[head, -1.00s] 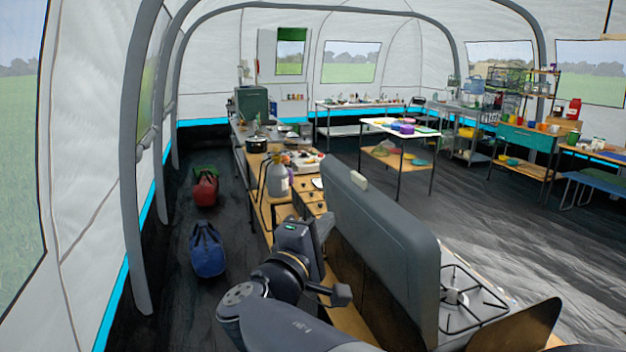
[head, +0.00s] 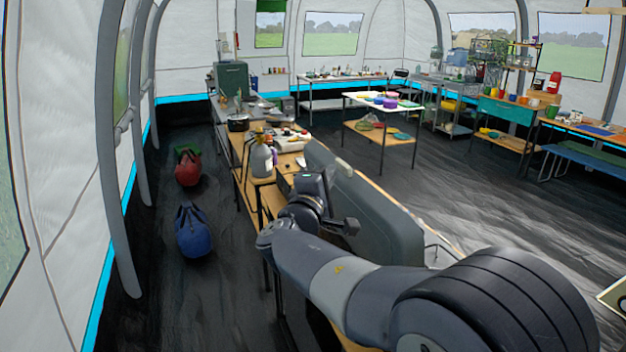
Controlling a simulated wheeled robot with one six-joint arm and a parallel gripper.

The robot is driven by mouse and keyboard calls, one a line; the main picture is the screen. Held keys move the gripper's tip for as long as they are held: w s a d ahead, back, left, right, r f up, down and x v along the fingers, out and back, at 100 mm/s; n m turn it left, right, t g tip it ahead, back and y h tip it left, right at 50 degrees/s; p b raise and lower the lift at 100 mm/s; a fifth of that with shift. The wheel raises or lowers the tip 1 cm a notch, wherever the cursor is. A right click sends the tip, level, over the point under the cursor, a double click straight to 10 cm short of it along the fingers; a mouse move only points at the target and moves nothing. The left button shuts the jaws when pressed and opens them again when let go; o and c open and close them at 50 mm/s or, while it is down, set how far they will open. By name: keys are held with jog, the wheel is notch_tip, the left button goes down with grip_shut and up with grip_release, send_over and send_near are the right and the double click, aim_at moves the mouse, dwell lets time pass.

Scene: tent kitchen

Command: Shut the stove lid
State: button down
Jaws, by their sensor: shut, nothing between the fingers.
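The stove lid (head: 378,215) is a long dark grey panel with rounded corners. It stands raised in the middle of the head view, and my arm hides its lower part. I cannot tell its exact tilt. The stove's burner is hidden; only a pale edge (head: 440,248) shows beyond the lid's right end. My gripper (head: 328,186) is at the far end of my arm, on the left side of the lid and close to its face. Its fingers are small and partly hidden, and they look shut and empty. I cannot tell whether they touch the lid.
A wooden counter beyond the lid holds a grey bottle (head: 262,158), a dark pot (head: 238,124) and a tray (head: 291,139). Open floor lies right of the lid.

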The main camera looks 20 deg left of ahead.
jog(key=shift+w+d, duration=0.3)
jog(key=shift+d, duration=0.05)
jog(key=shift+r, duration=0.1)
